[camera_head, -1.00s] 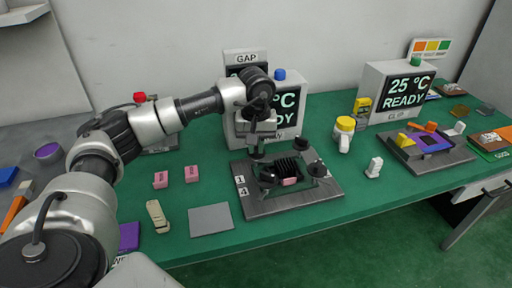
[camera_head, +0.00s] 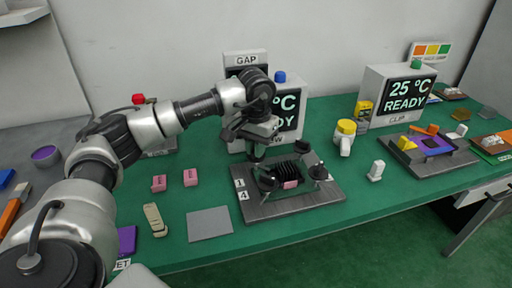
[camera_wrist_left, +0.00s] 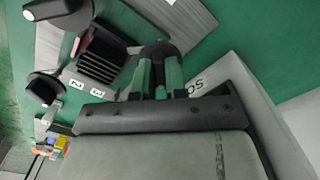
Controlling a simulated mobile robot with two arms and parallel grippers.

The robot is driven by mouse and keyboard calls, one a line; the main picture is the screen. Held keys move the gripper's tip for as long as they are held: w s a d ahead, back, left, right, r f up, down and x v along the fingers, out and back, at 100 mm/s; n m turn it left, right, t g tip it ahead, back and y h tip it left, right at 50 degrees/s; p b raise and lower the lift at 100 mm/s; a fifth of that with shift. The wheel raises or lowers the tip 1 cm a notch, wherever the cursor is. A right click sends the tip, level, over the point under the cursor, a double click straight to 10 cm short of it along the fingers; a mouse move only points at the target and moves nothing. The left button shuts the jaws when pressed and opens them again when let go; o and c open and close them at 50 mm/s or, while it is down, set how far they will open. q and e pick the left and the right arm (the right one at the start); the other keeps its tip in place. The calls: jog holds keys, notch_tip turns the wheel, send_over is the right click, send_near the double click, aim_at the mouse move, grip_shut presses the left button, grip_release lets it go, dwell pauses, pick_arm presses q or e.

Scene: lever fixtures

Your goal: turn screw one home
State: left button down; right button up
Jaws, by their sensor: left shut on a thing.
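The screw fixture is a grey plate (camera_head: 290,208) with number labels at its left edge. A black finned block (camera_head: 290,170) with a pink pad (camera_head: 291,185) sits in its middle. Black knobbed screws stand at the corners, such as the far right one (camera_head: 303,146) and the near right one (camera_head: 319,172). My left gripper (camera_head: 256,153) points down at the far left corner, beside label 1, shut on screw one. Its fingers (camera_wrist_left: 156,75) show in the left wrist view; they and the gripper body hide most of that screw. My right gripper is not in view.
A display box (camera_head: 285,105) stands close behind the fixture. Two pink blocks (camera_head: 190,177), a beige device (camera_head: 154,219) and a grey mat (camera_head: 209,223) lie left of it.

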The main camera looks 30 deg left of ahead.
pick_arm(q)
jog(key=shift+r, duration=0.1)
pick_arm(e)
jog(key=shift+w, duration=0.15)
pick_arm(q)
jog(key=c, duration=1.2)
grip_release()
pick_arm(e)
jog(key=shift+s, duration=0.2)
pick_arm(q)
jog(key=shift+o, duration=0.2)
notch_tip(320, 180, up, 11)
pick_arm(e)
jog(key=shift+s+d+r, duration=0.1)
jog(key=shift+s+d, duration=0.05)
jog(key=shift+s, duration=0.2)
